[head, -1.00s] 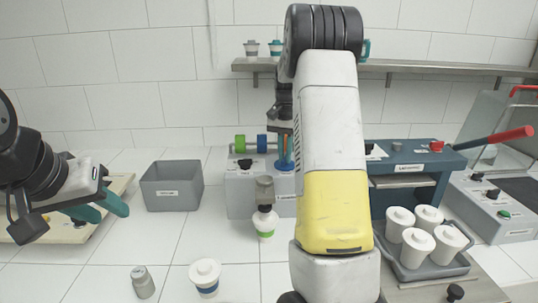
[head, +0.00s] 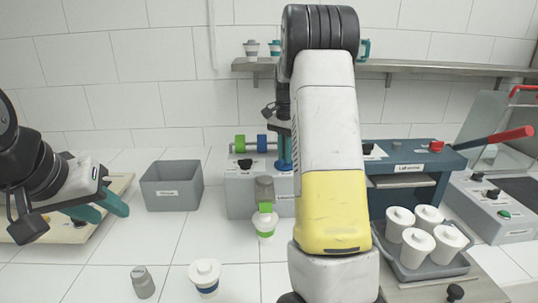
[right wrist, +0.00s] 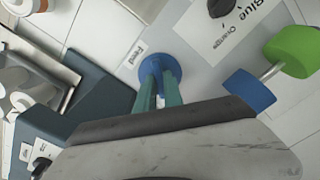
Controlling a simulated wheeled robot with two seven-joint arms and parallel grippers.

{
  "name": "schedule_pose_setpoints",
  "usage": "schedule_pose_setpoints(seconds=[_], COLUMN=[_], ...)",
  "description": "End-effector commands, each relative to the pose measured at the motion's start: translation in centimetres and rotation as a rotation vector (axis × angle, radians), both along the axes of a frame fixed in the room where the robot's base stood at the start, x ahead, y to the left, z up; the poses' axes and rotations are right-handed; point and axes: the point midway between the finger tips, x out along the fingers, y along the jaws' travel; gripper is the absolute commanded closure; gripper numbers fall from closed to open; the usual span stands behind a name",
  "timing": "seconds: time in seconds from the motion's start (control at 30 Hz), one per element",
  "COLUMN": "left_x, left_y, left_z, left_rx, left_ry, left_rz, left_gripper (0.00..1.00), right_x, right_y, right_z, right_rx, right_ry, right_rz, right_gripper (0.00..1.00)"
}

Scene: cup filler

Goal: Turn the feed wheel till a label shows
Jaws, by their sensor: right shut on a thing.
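The blue feed wheel (right wrist: 172,66), beside a "Feed" tag, is on top of the grey machine (head: 240,190). My right gripper (right wrist: 160,82) comes down on it, with its teal fingers shut on the wheel. In the head view, my right arm hides part of this. A green label (head: 265,207) shows at the machine's front, below a grey cylinder (head: 264,187) and against the top of a white cup (head: 266,228). My left gripper (head: 103,208) is open and empty at the left, over a board.
A grey bin (head: 172,190) stands left of the machine. A white cup (head: 206,278) and a grey canister (head: 142,282) stand at the front. A tray (head: 425,270) holds several white cups at the right. The tiles between bin and front are clear.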

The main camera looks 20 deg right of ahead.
Motion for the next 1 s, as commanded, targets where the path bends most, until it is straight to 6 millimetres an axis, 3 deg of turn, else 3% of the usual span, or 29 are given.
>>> schedule_pose_setpoints(seconds=[0.03, 0.13, 0.53, 1.0], left_x=[0.0, 0.0, 0.0, 0.0], left_y=[0.0, 0.0, 0.0, 0.0], left_z=[0.0, 0.0, 0.0, 0.0], left_rx=[0.0, 0.0, 0.0, 0.0], left_ry=[0.0, 0.0, 0.0, 0.0], left_rz=[0.0, 0.0, 0.0, 0.0], left_gripper=[0.64, 0.64, 0.64, 0.64], right_x=[0.1, 0.1, 0.1, 0.1], right_y=[0.0, 0.0, 0.0, 0.0], right_z=[0.1, 0.1, 0.7, 7.4], right_rx=[-0.001, -0.001, 0.0, -0.001], right_ry=[-0.005, -0.004, -0.003, -0.004], right_rz=[0.0, 0.001, 0.001, 0.0], right_gripper=[0.86, 0.67, 0.66, 0.66])
